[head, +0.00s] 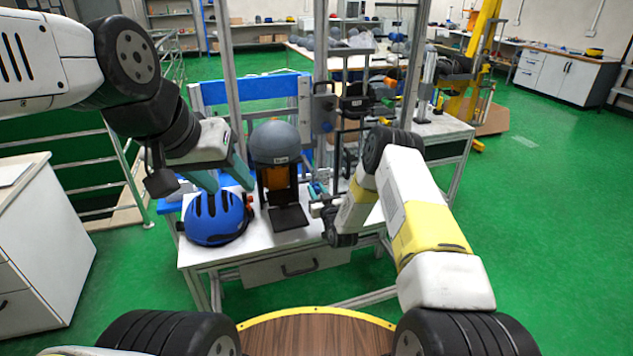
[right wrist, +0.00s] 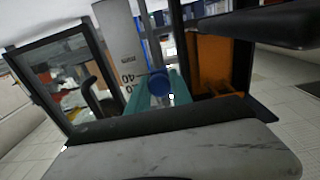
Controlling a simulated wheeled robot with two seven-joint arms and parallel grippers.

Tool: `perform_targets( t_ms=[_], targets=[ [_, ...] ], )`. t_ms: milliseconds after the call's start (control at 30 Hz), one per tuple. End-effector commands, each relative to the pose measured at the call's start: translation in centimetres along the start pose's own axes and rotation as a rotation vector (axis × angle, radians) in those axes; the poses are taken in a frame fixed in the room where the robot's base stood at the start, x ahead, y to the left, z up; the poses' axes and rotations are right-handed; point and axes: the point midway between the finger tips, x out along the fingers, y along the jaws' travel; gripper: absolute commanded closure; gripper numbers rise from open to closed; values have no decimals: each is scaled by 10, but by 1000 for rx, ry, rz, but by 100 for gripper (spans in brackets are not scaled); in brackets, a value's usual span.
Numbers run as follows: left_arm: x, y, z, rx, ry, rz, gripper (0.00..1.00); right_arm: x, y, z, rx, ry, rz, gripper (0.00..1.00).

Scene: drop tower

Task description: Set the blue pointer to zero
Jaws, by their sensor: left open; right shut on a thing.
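The blue pointer (right wrist: 159,84) shows as a round blue knob in the right wrist view. It sits in front of a pale upright scale (right wrist: 122,45) with printed numbers, "40" among them. My right gripper (right wrist: 168,90), with teal fingers, is shut on the pointer. In the head view my right gripper (head: 317,189) is at the tower's front, right of the grey dome; the pointer is too small to make out there. My left gripper (head: 222,177) is open, its teal fingers just above the blue helmet (head: 216,218). The scale's zero mark cannot be made out.
A grey dome (head: 275,143) stands on a black stand with an orange block (head: 280,182), between my grippers. The tower's metal uprights rise behind it from the white table (head: 262,246). A white cabinet (head: 38,240) is at the left. Green floor is free at the right.

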Motion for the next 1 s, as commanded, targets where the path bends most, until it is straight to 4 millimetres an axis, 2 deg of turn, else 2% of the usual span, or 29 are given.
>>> perform_targets(
  t_ms=[300,567,833,867,933,1000],
  targets=[
    [0,0,0,0,0,0,50,0,0,-1,0,0,0,100],
    [0,0,0,0,0,0,50,0,0,-31,-1,0,0,100],
    [0,0,0,0,0,0,50,0,0,-35,0,5,0,100],
    [0,0,0,0,0,0,50,0,0,-35,0,5,0,68],
    [0,0,0,0,0,0,50,0,0,-34,0,5,0,54],
    [0,0,0,0,0,0,50,0,0,-34,0,3,0,52]
  ],
)
